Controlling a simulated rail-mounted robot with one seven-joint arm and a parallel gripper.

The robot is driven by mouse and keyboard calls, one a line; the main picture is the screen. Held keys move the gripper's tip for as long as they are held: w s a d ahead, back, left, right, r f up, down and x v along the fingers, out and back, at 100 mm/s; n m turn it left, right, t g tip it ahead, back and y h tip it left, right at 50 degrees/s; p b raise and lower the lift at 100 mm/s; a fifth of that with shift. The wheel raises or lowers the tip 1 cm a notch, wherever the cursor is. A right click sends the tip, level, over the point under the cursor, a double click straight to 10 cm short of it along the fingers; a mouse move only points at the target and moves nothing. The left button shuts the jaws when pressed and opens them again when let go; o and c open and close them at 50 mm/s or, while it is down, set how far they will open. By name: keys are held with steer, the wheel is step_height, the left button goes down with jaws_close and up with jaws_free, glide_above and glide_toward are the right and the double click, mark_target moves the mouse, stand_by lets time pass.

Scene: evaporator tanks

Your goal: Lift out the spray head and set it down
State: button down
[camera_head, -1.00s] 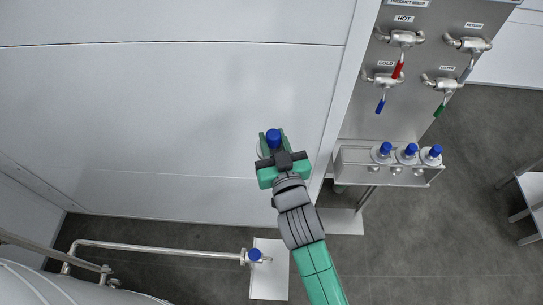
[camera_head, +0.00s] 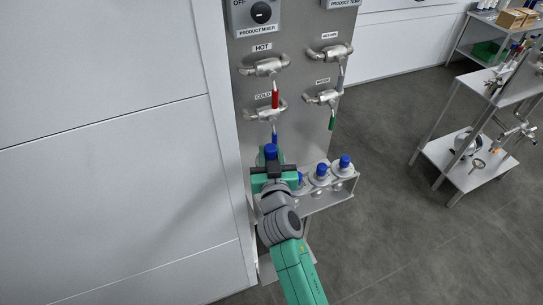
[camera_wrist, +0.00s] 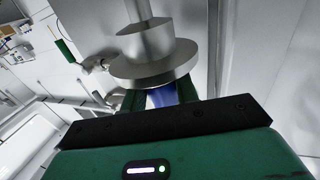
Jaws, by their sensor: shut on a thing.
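My gripper (camera_head: 271,160) is shut on the spray head, whose blue part (camera_head: 271,151) shows between the fingers in the head view. In the wrist view the held spray head is a grey steel piece with a wide round flange (camera_wrist: 155,68) and a narrower stem beyond it. Its blue part (camera_wrist: 165,96) sits between my fingers (camera_wrist: 165,100). In the head view my gripper is in front of the steel valve panel, just left of the rack. My gripper hides part of the rack's left end.
A steel rack (camera_head: 325,201) on the panel holds white pieces with blue tops (camera_head: 321,170). Above are valves with red (camera_head: 275,99), blue (camera_head: 275,137) and green (camera_head: 332,122) levers. A white wall (camera_head: 120,160) stands at left, a shelf cart (camera_head: 470,165) at right. Floor between is clear.

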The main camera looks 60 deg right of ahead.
steer(key=shift+f+b, duration=1.3)
steer(key=shift+f, duration=0.5)
steer(key=shift+b, duration=0.55)
steer(key=shift+f+b, duration=2)
steer(key=shift+b, duration=0.3)
steer(key=shift+f+b, duration=3.4)
steer(key=shift+b, duration=0.3)
